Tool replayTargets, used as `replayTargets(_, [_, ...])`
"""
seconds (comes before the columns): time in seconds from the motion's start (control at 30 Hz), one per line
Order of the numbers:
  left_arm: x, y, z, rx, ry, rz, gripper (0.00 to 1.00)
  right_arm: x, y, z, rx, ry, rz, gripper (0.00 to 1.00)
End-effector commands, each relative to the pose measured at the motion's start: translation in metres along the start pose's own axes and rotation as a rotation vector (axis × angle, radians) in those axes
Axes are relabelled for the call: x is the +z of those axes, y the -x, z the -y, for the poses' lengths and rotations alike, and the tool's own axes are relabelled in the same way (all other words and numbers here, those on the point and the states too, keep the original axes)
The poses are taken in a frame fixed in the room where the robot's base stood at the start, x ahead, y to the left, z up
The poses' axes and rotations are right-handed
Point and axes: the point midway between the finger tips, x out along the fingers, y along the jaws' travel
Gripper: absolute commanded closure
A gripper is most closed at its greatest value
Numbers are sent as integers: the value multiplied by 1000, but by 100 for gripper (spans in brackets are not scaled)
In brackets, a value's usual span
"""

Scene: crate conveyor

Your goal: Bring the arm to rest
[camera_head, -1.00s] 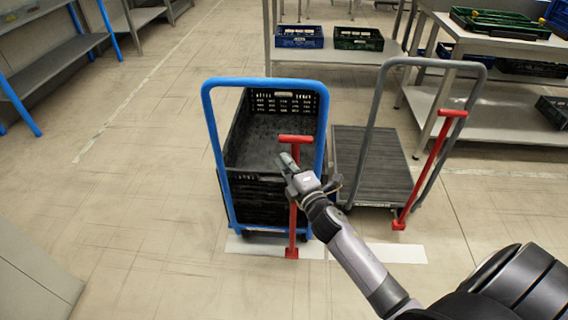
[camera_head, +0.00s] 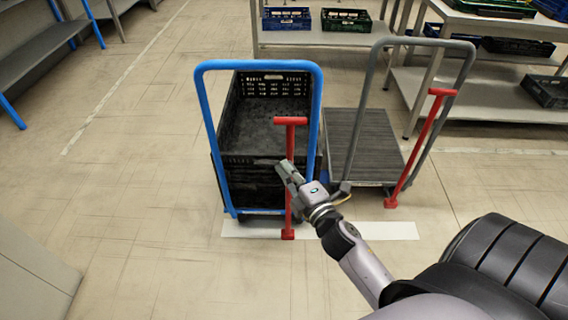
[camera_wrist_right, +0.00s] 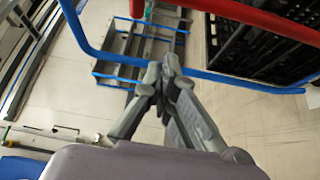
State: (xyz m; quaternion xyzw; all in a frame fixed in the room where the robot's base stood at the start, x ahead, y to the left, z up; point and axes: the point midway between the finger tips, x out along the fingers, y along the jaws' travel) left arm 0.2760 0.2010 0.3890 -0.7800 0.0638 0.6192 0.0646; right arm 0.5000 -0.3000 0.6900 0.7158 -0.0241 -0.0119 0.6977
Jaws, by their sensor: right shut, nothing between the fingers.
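My right gripper (camera_head: 286,168) is shut and empty. In the head view it is in front of the blue-handled cart, beside the red T-shaped post (camera_head: 290,150). In the right wrist view its fingertips (camera_wrist_right: 170,70) meet, with the cart's blue handle (camera_wrist_right: 90,45) and a red bar (camera_wrist_right: 240,14) beyond them. I cannot tell whether the gripper touches the post. My left gripper is not in view.
A black crate (camera_head: 232,140) stands on the blue-handled cart (camera_head: 205,110). A grey cart (camera_head: 350,150) with another red post (camera_head: 425,140) stands to its right. Shelves with crates (camera_head: 287,18) line the back.

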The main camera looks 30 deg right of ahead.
Motion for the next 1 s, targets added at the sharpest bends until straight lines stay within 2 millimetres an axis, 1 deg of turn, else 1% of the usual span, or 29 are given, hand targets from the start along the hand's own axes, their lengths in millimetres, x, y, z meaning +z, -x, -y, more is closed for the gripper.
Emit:
replayTargets(0.27, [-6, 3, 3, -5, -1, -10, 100, 0, 0, 2, -7, -11, 4, 100])
replayTargets(0.33, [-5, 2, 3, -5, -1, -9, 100, 2, 2, 14, -42, -63, 28, 100])
replayTargets(0.37, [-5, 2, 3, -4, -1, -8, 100, 4, 4, 23, -69, -101, 46, 100])
replayTargets(0.47, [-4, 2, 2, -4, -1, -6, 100, 9, 17, 71, -213, -301, 149, 100])
replayTargets(0.5, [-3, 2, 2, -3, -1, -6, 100, 9, 27, 96, -287, -398, 204, 100])
replayTargets(0.53, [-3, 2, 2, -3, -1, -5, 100, 8, 36, 116, -349, -472, 249, 100])
replayTargets(0.57, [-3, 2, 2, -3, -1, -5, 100, 5, 47, 136, -411, -546, 295, 100])
replayTargets(0.6, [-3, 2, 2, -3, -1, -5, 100, 0, 62, 161, -492, -636, 357, 100])
replayTargets(0.67, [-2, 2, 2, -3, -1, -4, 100, -8, 86, 193, -605, -749, 445, 100])
replayTargets(0.7, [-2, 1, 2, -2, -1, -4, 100, -15, 102, 211, -673, -811, 499, 100])
replayTargets(0.77, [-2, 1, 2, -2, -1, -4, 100, -25, 125, 234, -764, -886, 572, 100])
replayTargets(0.8, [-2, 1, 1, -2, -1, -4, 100, -32, 140, 246, -821, -930, 619, 100])
replayTargets(0.87, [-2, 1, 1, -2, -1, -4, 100, -43, 161, 262, -899, -985, 684, 100])
replayTargets(0.9, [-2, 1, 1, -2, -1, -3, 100, -50, 175, 271, -949, -1015, 726, 100])
replayTargets(0.97, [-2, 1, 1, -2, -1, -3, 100, -61, 196, 282, -1021, -1057, 787, 100])
replayTargets(1.0, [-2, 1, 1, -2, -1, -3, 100, -68, 211, 289, -1069, -1081, 829, 100])
